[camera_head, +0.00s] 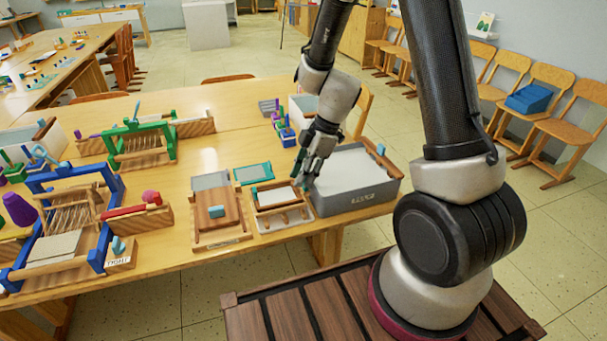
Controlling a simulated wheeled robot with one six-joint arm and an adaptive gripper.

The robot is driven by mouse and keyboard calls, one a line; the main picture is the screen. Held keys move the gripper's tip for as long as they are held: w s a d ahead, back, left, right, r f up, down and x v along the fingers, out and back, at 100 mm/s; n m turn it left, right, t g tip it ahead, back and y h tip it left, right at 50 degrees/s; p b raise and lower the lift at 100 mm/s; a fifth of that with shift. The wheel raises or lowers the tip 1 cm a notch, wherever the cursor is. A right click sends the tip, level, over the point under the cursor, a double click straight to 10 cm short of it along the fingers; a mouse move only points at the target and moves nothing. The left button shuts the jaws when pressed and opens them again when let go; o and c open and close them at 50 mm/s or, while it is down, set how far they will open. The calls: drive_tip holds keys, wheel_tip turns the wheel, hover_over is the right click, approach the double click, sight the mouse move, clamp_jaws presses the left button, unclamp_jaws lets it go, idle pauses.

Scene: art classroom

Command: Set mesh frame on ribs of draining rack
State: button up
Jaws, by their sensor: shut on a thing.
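The mesh frame (277,195) is a small wooden frame with a pale panel, at the middle of the table's near side. My gripper (307,184) is shut on its right edge, pointing down. The frame looks roughly level and lies over the white draining rack (287,221), whose near part shows below it. The frame hides most of the rack and its ribs. I cannot tell whether the frame touches the ribs or is held just above them.
A grey vat (360,203) of pale liquid stands close on the right. A wooden board assembly (214,236) is close on the left, and a green-edged frame (253,173) lies behind. Blue (108,207) and green (172,142) looms stand further left.

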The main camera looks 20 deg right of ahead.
drive_tip(key=shift+f, duration=0.65)
idle(0.8)
drive_tip(key=shift+f, duration=0.35)
drive_tip(key=shift+f, duration=0.5)
idle(0.7)
idle(0.3)
drive_tip(key=o, duration=1.1)
drive_tip(key=shift+r, duration=0.1)
drive_tip(key=v, duration=1.2)
